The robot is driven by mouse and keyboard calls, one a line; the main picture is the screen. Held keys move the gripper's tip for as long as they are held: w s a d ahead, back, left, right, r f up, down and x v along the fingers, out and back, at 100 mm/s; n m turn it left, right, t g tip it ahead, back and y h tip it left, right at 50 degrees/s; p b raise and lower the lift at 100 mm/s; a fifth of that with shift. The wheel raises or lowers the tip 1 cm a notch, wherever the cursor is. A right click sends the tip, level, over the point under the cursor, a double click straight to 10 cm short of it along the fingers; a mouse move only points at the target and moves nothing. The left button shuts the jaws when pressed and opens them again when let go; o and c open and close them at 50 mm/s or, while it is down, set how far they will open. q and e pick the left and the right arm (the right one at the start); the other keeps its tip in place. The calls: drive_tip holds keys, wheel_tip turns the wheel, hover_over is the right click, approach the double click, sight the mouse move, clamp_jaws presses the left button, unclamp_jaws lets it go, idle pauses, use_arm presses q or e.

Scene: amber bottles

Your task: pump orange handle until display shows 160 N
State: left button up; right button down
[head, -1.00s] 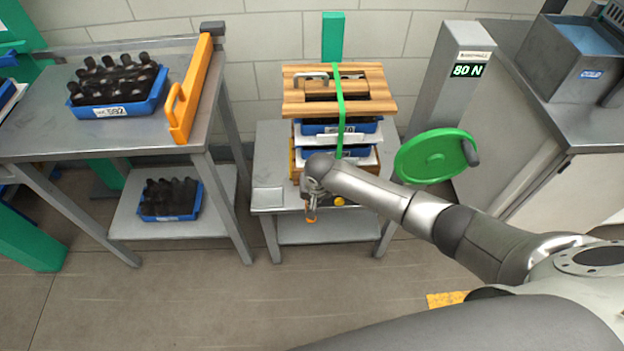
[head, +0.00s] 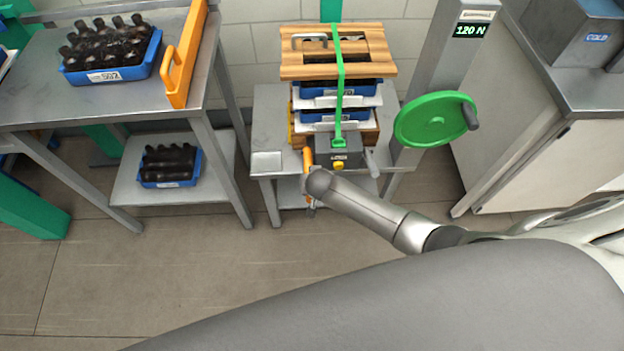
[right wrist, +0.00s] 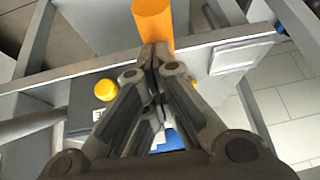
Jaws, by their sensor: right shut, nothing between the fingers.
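The orange handle (head: 307,158) stands out at the left of a small grey pump box (head: 345,152) with a yellow knob (head: 339,165). In the right wrist view the orange handle (right wrist: 153,20) lies right at my right fingertips. My right gripper (right wrist: 155,52) is shut with nothing between its fingers; its tips overlap the handle's near end, and I cannot tell whether they touch. In the head view my wrist partly hides the gripper. The display (head: 470,31) on the grey post reads 120 N. My left gripper is not in view.
A green strap (head: 340,90) runs over a wooden slatted board (head: 290,70) on stacked blue crates. A green handwheel (head: 430,120) is to the right. A steel table (head: 40,105) with bottle crates stands left. The floor in front is clear.

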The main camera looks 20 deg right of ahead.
drive_tip(key=shift+s+f, duration=0.3)
idle(0.5)
drive_tip(key=r+p, duration=0.2)
drive_tip(key=r, duration=0.1)
drive_tip(key=s+r+p, duration=0.1)
drive_tip(key=r+p, duration=0.1)
drive_tip(key=shift+d+r, duration=0.1)
drive_tip(key=shift+d, duration=0.15)
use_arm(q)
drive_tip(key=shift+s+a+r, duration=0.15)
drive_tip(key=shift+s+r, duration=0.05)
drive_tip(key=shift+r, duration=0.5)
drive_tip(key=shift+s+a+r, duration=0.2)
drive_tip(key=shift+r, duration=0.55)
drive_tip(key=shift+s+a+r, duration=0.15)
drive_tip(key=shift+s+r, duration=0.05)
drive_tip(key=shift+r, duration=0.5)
use_arm(e)
drive_tip(key=s+v, duration=0.1)
drive_tip(key=v, duration=0.7)
drive_tip(key=shift+s+a, duration=0.15)
drive_tip(key=shift+a, duration=0.05)
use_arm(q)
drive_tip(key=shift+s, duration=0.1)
